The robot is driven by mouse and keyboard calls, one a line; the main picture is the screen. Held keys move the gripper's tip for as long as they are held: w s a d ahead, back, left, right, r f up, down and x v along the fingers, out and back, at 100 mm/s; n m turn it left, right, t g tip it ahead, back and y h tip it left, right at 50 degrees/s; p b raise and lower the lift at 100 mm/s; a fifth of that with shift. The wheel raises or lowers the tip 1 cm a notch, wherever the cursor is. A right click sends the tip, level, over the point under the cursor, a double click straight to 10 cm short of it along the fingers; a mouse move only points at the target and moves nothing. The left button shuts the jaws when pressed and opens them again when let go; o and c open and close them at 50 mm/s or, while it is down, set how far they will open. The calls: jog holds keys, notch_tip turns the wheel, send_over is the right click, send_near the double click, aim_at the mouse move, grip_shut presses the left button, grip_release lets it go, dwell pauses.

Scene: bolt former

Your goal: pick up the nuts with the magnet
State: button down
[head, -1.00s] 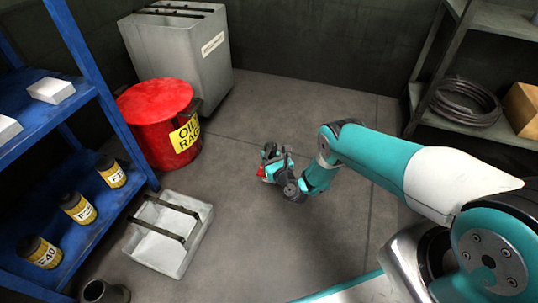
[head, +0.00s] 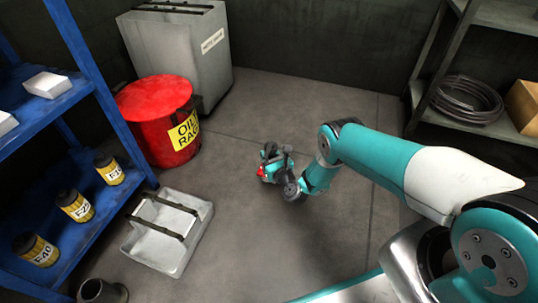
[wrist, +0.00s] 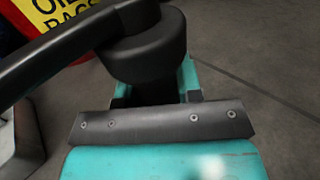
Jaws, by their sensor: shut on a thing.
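My gripper (head: 271,163) is out over the grey floor in the middle of the head view, in front of the red bin. It is shut on a dark thing with a red part, which looks like the magnet (head: 261,172). In the wrist view the held magnet (wrist: 145,50) shows as a black round body with a black bar running off to the left, above my teal gripper. Its lower end is hidden. I cannot make out any nuts in either view.
A red oily-rags bin (head: 150,112) and a grey cabinet (head: 185,45) stand behind. A white tray with dark straps (head: 165,255) lies on the floor at left, beside a blue shelf (head: 110,215) with labelled bottles. The floor around my gripper is clear.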

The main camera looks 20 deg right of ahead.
jog(key=shift+r, duration=0.15)
jog(key=shift+r+p, duration=3.35)
jog(key=shift+r, duration=0.7)
